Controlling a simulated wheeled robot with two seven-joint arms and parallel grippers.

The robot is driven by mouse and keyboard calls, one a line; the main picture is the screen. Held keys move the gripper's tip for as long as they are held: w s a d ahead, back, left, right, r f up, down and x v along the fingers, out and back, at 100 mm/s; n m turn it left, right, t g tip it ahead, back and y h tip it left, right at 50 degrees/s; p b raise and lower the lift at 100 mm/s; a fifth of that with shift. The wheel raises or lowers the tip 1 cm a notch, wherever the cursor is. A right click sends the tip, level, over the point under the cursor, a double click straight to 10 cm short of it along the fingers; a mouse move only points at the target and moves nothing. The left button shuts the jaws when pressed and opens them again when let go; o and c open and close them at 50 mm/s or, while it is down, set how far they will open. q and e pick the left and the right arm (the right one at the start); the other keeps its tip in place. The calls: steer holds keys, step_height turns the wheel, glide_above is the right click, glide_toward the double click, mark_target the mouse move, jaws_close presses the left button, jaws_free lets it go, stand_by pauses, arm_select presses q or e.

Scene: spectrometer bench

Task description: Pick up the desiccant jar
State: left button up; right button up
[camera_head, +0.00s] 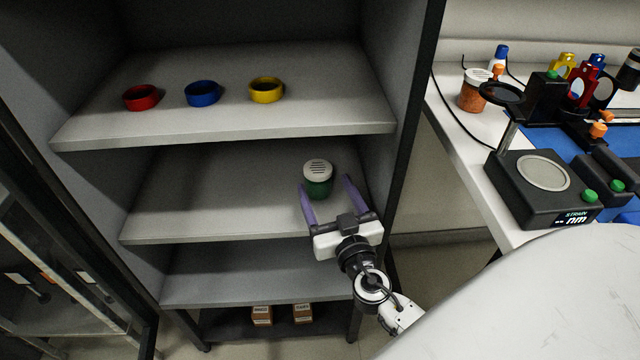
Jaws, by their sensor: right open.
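A green jar with a white slotted lid (318,181) stands upright on the middle shelf of the cabinet, toward its right side. A similar jar with orange-brown contents and a white lid (473,94) stands on the bench at the right; no label shows which is the desiccant jar. My right gripper (325,183) is open, with its two purple fingers pointing into the middle shelf. The left finger is close to the green jar's left side, and the right finger is to its right with a gap. I cannot tell whether either touches. My left gripper is not in view.
Red (141,97), blue (202,93) and yellow (266,89) rings sit on the upper shelf (230,122). The middle shelf (215,200) is clear left of the jar. Small boxes (262,315) lie at the bottom. A black display device (545,190) stands on the bench.

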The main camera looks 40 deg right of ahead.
mark_target(313, 163)
steer(key=x, duration=0.3)
steer(key=shift+w+r+p, duration=0.15)
steer(key=shift+w+p, duration=0.15)
steer(key=shift+p, duration=0.05)
steer(key=p+x, duration=0.1)
steer(key=x, duration=0.3)
steer(key=shift+w+r+p, duration=0.2)
steer(key=shift+w+p, duration=0.2)
steer(key=shift+w+d+f, duration=0.1)
steer(key=shift+w+d, duration=0.05)
steer(key=shift+w, duration=0.15)
steer(key=shift+c, duration=0.4)
steer(key=c, duration=1.1)
